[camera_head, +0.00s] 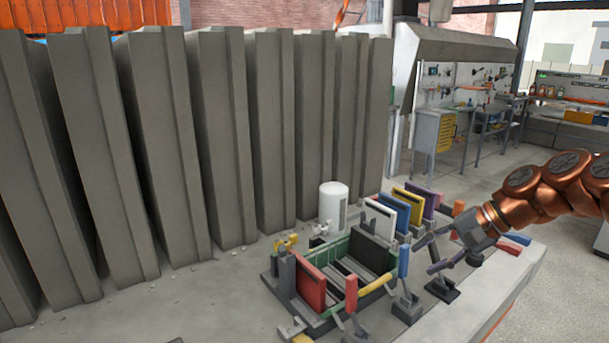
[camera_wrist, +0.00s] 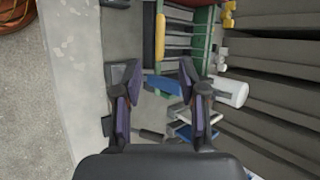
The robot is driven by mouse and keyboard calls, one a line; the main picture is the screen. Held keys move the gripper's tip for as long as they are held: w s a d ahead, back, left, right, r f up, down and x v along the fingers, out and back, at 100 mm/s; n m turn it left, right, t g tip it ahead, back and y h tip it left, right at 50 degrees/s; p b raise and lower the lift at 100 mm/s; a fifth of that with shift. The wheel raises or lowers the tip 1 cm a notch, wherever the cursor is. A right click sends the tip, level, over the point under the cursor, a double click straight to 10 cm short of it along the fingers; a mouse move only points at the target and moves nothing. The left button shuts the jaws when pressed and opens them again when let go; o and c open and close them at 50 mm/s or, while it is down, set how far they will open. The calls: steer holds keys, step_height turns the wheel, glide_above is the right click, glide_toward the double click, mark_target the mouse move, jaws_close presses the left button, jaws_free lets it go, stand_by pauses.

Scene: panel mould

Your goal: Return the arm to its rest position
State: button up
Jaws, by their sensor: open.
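My arm, copper-coloured, reaches in from the right edge in the head view. My gripper (camera_head: 432,254) hangs over the right end of the panel mould, to the right of the blue upright handle. In the wrist view my gripper (camera_wrist: 157,75) has its two dark fingers spread apart, with nothing held between them. Behind the gap lies a blue part (camera_wrist: 163,85) of the fixture, below the fingers. The panel mould (camera_head: 327,318) stands on the concrete slab, with a red panel (camera_head: 311,285) at its left end and a green side wall. No rest position is marked in view.
Upright white, blue, yellow and purple panels (camera_head: 394,209) stand behind the gripper. A white cylinder (camera_head: 333,203) stands behind the mould. Tall grey concrete slabs (camera_head: 222,140) line the left and back. A workbench with a yellow drawer unit (camera_head: 446,134) stands farther back. Open floor lies at the right.

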steer(key=s+a+r+n+g+h+p, duration=0.1)
steer(key=s+a+n+g+h+p, duration=0.35)
steer(key=s+a, duration=0.8)
steer(key=s+f+n+h+p, duration=0.1)
steer(key=s+f+n, duration=0.1)
steer(key=s, duration=0.6)
steer(key=s+f+n+h, duration=0.2)
steer(key=s+f, duration=0.3)
steer(key=s, duration=0.4)
steer(key=shift+s+d+n+g+p, duration=0.2)
steer(key=shift+d+n+g+p, duration=0.15)
steer(key=shift+n, duration=0.1)
steer(key=shift+f, duration=0.1)
